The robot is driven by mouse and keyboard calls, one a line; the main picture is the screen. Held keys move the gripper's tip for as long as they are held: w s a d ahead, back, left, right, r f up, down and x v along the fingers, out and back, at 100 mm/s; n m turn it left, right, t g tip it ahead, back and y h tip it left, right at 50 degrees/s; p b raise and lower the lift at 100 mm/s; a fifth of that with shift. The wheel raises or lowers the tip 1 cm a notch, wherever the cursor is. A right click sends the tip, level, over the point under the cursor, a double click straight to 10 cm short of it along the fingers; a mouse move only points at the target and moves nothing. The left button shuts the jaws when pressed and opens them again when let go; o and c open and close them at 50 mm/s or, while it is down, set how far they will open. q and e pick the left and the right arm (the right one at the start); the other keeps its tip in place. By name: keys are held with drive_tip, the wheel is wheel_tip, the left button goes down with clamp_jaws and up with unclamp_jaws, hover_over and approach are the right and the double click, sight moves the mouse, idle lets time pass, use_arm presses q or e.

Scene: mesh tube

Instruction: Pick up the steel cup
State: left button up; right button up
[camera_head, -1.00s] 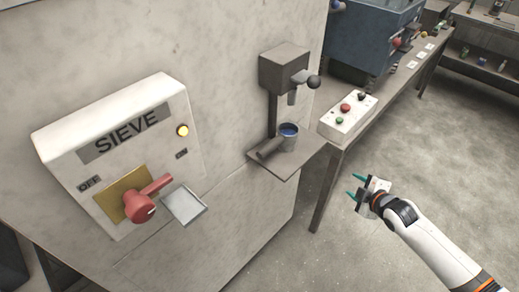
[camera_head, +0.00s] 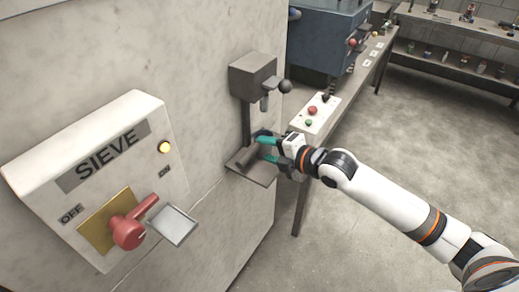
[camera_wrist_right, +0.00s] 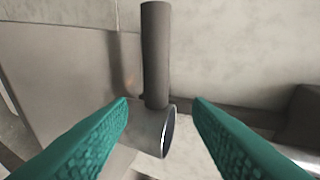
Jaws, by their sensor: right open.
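The steel cup (camera_wrist_right: 150,128) shows in the right wrist view as a short grey metal cylinder with a bright rim. A long dark cylindrical handle (camera_wrist_right: 155,50) runs from it towards the top of the picture. My right gripper (camera_wrist_right: 161,104) is open, with one green fingertip on each side of the cup and a visible gap to each. In the head view my right gripper (camera_head: 263,149) reaches over the small shelf (camera_head: 240,163) under the dispenser. There the gripper mostly hides the cup. My left gripper is not in view.
The dark dispenser (camera_head: 253,76) with a round black knob stands above the shelf. A white button box (camera_head: 314,113) sits on the bench just beyond my gripper. The white SIEVE panel (camera_head: 100,170) with a red lever (camera_head: 131,228) is at the left.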

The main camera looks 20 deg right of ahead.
sight(258, 149)
drive_tip(key=x, duration=0.2)
drive_tip(key=p+x, duration=0.1)
drive_tip(key=x, duration=0.2)
drive_tip(key=shift+s+a+f, duration=0.2)
drive_tip(key=shift+a, duration=0.05)
drive_tip(key=shift+c, duration=0.5)
clamp_jaws()
